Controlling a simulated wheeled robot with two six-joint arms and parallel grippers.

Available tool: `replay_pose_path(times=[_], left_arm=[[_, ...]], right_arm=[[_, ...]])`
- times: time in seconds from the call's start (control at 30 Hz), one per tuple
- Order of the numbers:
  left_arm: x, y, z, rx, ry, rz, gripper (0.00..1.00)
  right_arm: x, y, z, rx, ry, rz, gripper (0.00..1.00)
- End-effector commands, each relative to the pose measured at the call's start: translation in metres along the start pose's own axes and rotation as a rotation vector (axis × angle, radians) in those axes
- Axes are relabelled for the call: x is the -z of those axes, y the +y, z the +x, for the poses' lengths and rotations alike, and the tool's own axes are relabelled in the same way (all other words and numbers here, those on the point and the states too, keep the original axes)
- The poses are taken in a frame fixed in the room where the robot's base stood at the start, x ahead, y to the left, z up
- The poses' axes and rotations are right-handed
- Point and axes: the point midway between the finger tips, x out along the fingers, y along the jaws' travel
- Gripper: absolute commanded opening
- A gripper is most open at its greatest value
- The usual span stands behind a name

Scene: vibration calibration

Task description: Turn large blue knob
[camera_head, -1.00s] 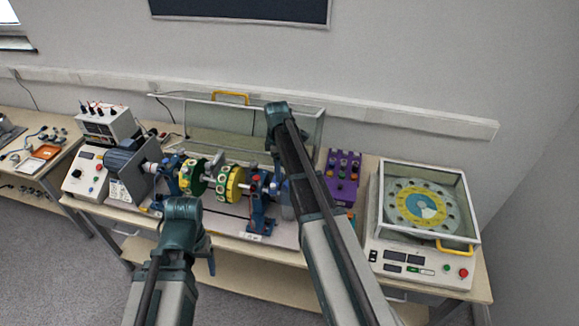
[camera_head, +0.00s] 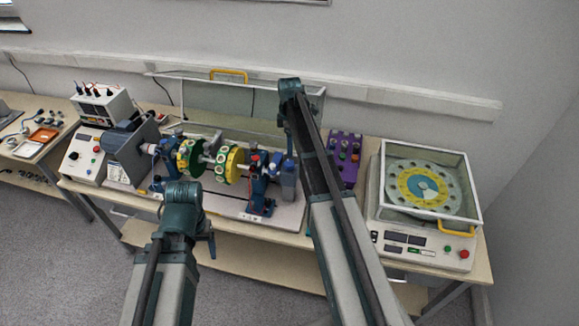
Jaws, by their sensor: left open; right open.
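I cannot make out for certain which part is the large blue knob. A small dark knob (camera_head: 74,156) sits on the front of the white control box at the left. Blue supports carry the shaft rig (camera_head: 228,165) with its green and yellow discs, and a purple box (camera_head: 345,158) with several small knobs stands right of it. My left arm ends in view at a teal joint low in front of the rig. My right arm reaches up to a teal joint over the rig's right side.
A clear case (camera_head: 425,185) over a yellow dial stands at the right, with a yellow handle and buttons in front. An open clear cover (camera_head: 225,100) stands behind the rig. A meter box (camera_head: 103,105) is at the back left. A side table (camera_head: 40,145) is at far left.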

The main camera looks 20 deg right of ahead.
Motion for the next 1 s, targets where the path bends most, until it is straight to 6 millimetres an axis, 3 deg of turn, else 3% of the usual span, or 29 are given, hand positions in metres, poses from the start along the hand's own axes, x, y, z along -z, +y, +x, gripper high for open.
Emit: replay_pose_path(times=[0.03,0.5,0.7,0.97,1.0], left_arm=[[0.001,0.002,0.015,0.000,0.000,-0.001,0.72],[0.005,0.007,0.080,0.002,0.002,0.005,0.72],[0.006,0.008,0.091,0.002,0.002,0.009,0.72],[0.006,0.008,0.089,0.002,0.002,0.009,0.72],[0.006,0.008,0.089,0.002,0.002,0.009,0.72]], right_arm=[[0.000,0.000,0.015,0.000,0.000,0.000,0.86],[0.000,0.000,0.080,0.000,0.000,0.000,0.86],[0.000,0.000,0.091,0.000,0.000,0.000,0.86],[0.000,0.000,0.090,0.000,0.000,0.000,0.86],[0.000,0.000,0.090,0.000,0.000,0.000,0.82]])
